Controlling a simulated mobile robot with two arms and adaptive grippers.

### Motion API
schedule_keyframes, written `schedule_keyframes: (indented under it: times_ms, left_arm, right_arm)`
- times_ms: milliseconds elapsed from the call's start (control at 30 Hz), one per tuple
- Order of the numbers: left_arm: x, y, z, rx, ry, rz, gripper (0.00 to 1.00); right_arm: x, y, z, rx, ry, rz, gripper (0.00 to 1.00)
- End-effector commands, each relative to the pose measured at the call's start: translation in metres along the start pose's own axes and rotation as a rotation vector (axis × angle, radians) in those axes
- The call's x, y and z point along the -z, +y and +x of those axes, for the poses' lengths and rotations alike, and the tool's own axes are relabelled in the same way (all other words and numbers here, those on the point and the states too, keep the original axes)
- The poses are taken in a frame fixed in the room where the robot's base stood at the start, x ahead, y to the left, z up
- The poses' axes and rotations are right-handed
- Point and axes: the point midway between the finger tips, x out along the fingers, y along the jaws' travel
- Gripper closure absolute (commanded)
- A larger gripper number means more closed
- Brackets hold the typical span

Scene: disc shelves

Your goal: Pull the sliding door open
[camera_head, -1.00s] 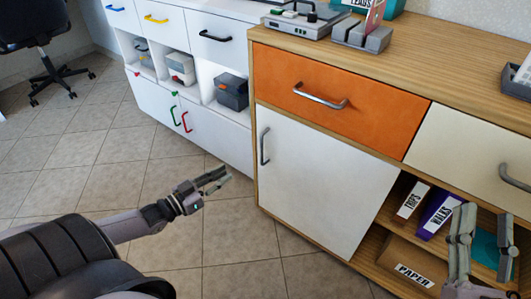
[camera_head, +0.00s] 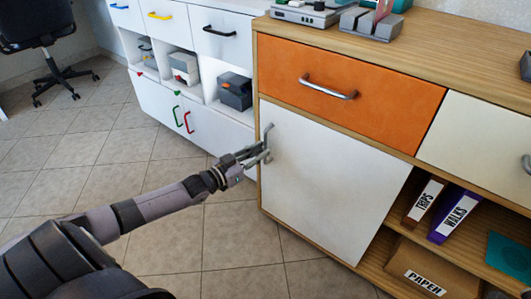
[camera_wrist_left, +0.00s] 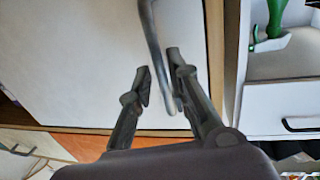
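The white sliding door (camera_head: 325,185) stands at the left of the wooden cabinet, below an orange drawer. Its grey vertical handle (camera_head: 267,137) is near the door's left edge. My left gripper (camera_head: 262,155) is at the lower part of this handle. In the left wrist view, the handle (camera_wrist_left: 153,35) runs between the two fingertips of my left gripper (camera_wrist_left: 158,68). The fingers are apart, one on each side of the bar, with a small gap showing; firm contact is not clear. My right gripper is not clearly in view.
The orange drawer (camera_head: 340,88) has its own handle above the door. Open shelves at the right hold a purple binder (camera_head: 456,215) and a box labelled PAPER (camera_head: 432,272). A white cabinet (camera_head: 200,75) stands behind at the left.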

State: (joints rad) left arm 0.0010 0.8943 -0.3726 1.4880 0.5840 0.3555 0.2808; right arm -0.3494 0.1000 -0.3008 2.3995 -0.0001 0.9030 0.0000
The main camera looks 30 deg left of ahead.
Motion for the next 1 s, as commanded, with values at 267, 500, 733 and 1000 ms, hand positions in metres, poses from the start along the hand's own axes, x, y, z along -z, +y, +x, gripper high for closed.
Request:
schedule_keyframes:
  times_ms: [267, 500, 733, 1000]
  left_arm:
    - [-0.001, -0.001, 0.026, 0.001, -0.001, 0.0, 0.82]
    - [0.0, 0.0, 0.028, 0.0, -0.002, 0.0, 0.82]
    - [0.0, 0.0, 0.028, 0.0, -0.001, 0.0, 0.92]
    - [0.0, 0.0, 0.028, 0.0, -0.001, 0.0, 1.0]
  right_arm:
    - [-0.003, 0.0, -0.012, 0.0, -0.002, 0.0, 0.6]
    - [-0.003, 0.0, -0.011, 0.0, -0.003, 0.0, 0.6]
    - [-0.003, 0.0, -0.011, 0.0, -0.003, 0.0, 0.6]
    - [-0.003, 0.0, -0.011, 0.0, -0.003, 0.0, 0.6]
